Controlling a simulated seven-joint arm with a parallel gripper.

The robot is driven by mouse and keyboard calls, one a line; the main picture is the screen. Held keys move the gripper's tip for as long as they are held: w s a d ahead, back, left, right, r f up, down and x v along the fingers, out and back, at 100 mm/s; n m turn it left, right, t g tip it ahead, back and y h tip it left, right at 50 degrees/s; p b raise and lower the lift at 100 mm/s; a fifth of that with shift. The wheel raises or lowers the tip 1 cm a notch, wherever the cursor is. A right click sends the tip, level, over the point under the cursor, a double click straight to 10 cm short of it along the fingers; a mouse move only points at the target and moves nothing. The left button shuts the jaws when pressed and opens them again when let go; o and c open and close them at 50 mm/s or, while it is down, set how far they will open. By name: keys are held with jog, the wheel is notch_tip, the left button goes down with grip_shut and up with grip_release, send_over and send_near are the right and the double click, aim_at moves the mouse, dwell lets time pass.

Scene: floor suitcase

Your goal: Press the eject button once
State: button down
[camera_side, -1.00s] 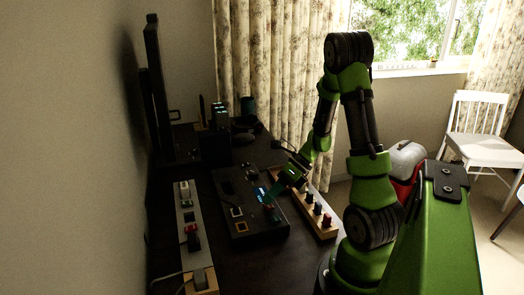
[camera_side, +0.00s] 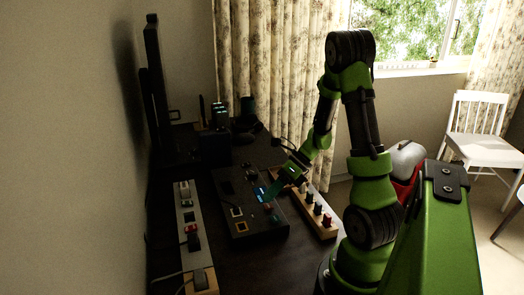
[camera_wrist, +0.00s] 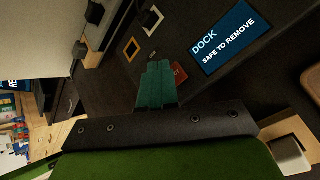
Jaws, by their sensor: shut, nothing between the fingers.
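The dock panel (camera_side: 228,191) is a dark box on the desk. Its blue screen (camera_wrist: 228,37) reads "DOCK SAFE TO REMOVE" in the wrist view. The red eject button (camera_wrist: 179,73) lies on the panel beside the screen, partly hidden behind my fingers; its lettering is mostly covered. My gripper (camera_wrist: 156,84) has teal fingers that are shut together with nothing between them. In the side view my gripper (camera_side: 267,191) is over the panel near the screen. It looks raised off the panel, but the exact gap is unclear.
A wooden strip with several knobs (camera_side: 317,209) lies right of the panel. A grey strip with switches (camera_side: 187,217) lies to its left. Two framed square sockets, one orange (camera_wrist: 131,48) and one white (camera_wrist: 152,19), sit on the panel. Dark objects (camera_side: 215,145) stand behind.

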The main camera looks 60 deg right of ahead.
aim_at(271, 204)
jog(key=shift+r, duration=0.25)
jog(key=shift+r, duration=0.1)
jog(key=shift+r, duration=2.4)
